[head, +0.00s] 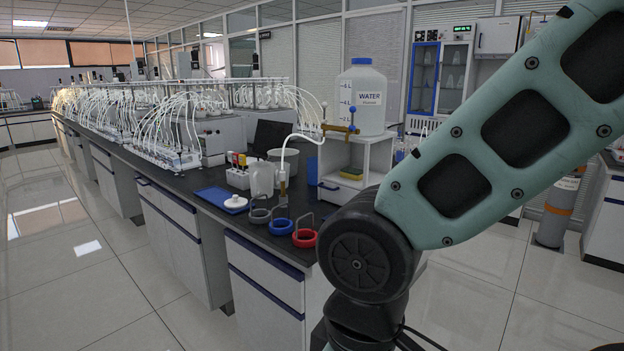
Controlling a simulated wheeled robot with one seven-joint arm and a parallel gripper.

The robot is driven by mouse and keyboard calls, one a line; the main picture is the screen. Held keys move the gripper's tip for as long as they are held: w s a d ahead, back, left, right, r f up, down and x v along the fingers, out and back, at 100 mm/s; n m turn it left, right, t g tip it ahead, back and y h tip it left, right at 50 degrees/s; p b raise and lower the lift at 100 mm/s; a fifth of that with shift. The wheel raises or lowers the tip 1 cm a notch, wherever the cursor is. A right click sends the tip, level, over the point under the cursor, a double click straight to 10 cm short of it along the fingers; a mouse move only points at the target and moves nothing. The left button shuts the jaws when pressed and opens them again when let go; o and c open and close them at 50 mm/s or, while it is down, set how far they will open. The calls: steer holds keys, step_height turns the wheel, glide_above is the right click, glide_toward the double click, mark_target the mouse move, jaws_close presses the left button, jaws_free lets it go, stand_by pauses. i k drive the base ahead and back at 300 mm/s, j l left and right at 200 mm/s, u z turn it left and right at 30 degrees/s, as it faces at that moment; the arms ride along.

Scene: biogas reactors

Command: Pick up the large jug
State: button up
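My gripper is outside the view.
The dark bench top (210,172) holds a blue tray (215,198), a white pot (284,160), grey, blue and red rings (304,236) near its front corner, and many tubed reactor bottles (160,125) farther back. A yellow sponge (351,174) lies in the shelf unit. The tiled floor (80,265) at left is clear.

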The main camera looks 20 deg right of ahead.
mark_target(261, 174)
steer(key=i+j+z, duration=0.1)
steer(key=i+j, duration=0.25)
steer(key=i+j+z, duration=0.15)
steer(key=i+j, duration=0.2)
steer(key=i+j+z, duration=0.1)
steer(key=i+j, duration=0.25)
steer(key=j, duration=0.25)
steer(key=i+j+z, duration=0.15)
steer(key=i+j, duration=0.15)
steer(key=j, duration=0.15)
steer(key=i+j+z, duration=0.1)
steer(key=i+j, duration=0.2)
steer(key=j, duration=0.25)
steer(key=i+j+z, duration=0.1)
steer(key=i+j, duration=0.15)
steer(key=j, duration=0.3)
steer(key=i+j+z, duration=0.15)
steer(key=j, duration=0.4)
steer(key=i+j+z, duration=0.1)
steer(key=i+j, duration=0.2)
steer(key=j, duration=0.3)
steer(key=i+l, duration=0.3)
steer(key=l, duration=0.2)
